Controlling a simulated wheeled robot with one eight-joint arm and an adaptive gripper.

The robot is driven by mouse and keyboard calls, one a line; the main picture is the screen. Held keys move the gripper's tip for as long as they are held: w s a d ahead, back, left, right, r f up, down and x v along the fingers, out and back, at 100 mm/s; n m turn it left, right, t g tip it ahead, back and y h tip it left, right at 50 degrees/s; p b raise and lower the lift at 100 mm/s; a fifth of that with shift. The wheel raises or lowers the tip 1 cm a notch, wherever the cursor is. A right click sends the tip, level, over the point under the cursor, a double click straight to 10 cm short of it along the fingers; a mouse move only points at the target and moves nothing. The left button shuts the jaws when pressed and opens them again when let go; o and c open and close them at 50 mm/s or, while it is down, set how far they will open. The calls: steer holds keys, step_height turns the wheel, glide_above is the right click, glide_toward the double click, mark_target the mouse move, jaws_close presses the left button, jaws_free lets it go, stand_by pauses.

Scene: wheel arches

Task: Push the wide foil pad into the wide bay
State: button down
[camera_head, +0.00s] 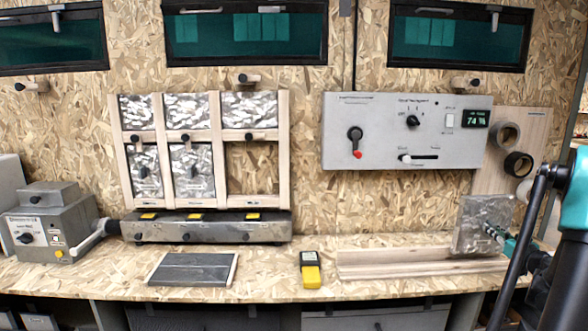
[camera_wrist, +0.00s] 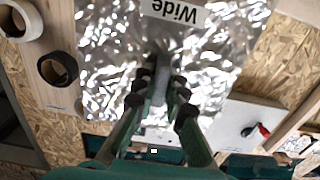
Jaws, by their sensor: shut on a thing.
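The wide foil pad (camera_head: 482,222) is a crinkled silver square at the right of the head view, held upright above the wooden trough. In the wrist view the foil pad (camera_wrist: 222,50) fills the upper middle, with a white "Wide" label. My gripper (camera_head: 497,234) is shut on the pad's dark handle, and its fingers (camera_wrist: 158,92) close around it in the wrist view. The wooden bay frame (camera_head: 217,146) stands against the wall at left centre. Its lower right bay (camera_head: 253,168) is open and shows bare board; the other bays hold foil pads. The bay labels are too small to read.
A grey control panel (camera_head: 407,131) hangs between frame and pad. A grey box with yellow tabs (camera_head: 206,228) sits below the frame. A yellow meter (camera_head: 310,270), a dark framed panel (camera_head: 193,269) and a wooden trough (camera_head: 418,263) lie on the bench. Tape rolls (camera_head: 518,164) hang at right.

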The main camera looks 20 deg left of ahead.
steer(key=s+d+r, duration=0.2)
steer(key=s+r, duration=0.1)
steer(key=s, duration=0.3)
steer(key=shift+s+d, duration=0.2)
steer(key=shift+s, duration=0.1)
steer(key=shift+r, duration=0.1)
